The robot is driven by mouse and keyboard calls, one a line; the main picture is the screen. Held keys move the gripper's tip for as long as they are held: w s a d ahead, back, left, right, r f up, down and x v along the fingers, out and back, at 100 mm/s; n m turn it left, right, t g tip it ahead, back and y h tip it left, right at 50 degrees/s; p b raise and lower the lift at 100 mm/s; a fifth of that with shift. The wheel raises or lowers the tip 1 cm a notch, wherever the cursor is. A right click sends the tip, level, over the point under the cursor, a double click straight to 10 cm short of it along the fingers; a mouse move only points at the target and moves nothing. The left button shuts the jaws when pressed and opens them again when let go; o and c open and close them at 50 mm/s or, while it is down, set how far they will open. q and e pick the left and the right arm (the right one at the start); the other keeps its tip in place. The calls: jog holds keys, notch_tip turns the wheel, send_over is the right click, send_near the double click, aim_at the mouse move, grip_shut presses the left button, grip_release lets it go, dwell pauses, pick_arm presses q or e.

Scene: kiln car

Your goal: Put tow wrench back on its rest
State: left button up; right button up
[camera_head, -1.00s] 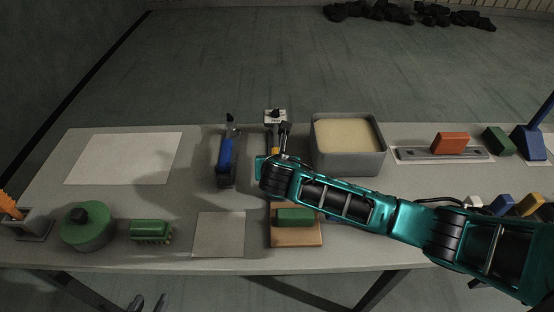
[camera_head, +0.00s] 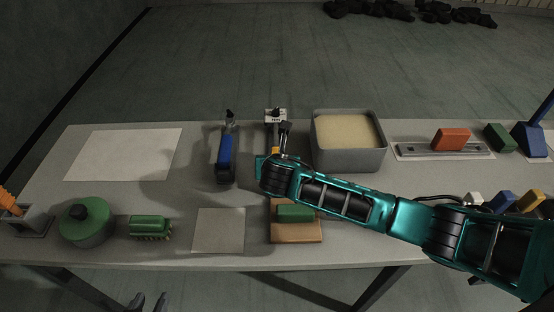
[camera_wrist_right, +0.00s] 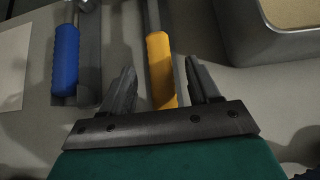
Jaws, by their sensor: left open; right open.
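A yellow-handled tool with a grey shaft (camera_wrist_right: 161,68) lies along a narrow dark grey strip in the right wrist view. In the head view only a bit of its yellow (camera_head: 275,150) shows; my right arm hides the rest. A blue-handled tool (camera_head: 225,154) lies along a similar grey holder to its left, also in the right wrist view (camera_wrist_right: 66,58). I cannot tell which is the tow wrench. My right gripper (camera_wrist_right: 163,86) is open, its fingers on either side of the yellow handle. My left gripper (camera_head: 148,302) is open and empty in front of the table's near edge.
A grey bin of pale material (camera_head: 348,169) stands right of the yellow-handled tool. A small sign (camera_head: 275,116) stands behind it. A green block on a wooden board (camera_head: 296,235) is near my right arm. A white sheet (camera_head: 122,155) leaves free room at left.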

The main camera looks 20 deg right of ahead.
jog(key=shift+r, duration=0.15)
dwell(0.4)
jog(key=shift+r+p, duration=0.75)
jog(key=shift+r, duration=2.7)
jog(key=v, duration=1.3)
